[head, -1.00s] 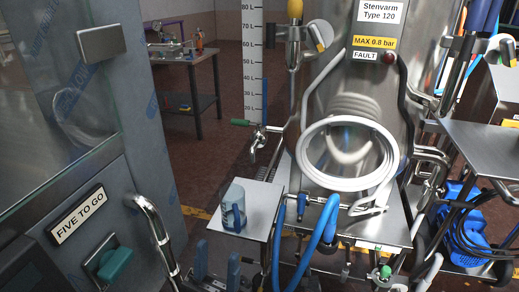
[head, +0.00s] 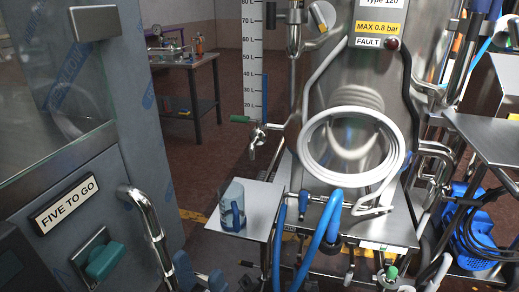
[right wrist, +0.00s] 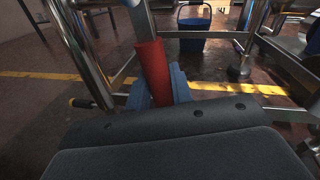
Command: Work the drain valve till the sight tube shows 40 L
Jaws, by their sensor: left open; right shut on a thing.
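The sight tube with its white litre scale (head: 252,62) stands left of the steel tank (head: 355,90) in the head view. Its blue column seems to end near the 40 L mark, but the figures there are small. A tap with a green lever (head: 240,119) and a downward spout sits at the scale's foot. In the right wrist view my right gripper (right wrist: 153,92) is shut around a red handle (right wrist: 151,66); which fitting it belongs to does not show. My left gripper (head: 200,275) is open and empty at the head view's bottom edge, below the side shelf.
A cabinet labelled FIVE TO GO (head: 66,204) fills the left. Blue hoses (head: 322,232) hang before the tank. A blue bucket (right wrist: 194,36) stands on the floor.

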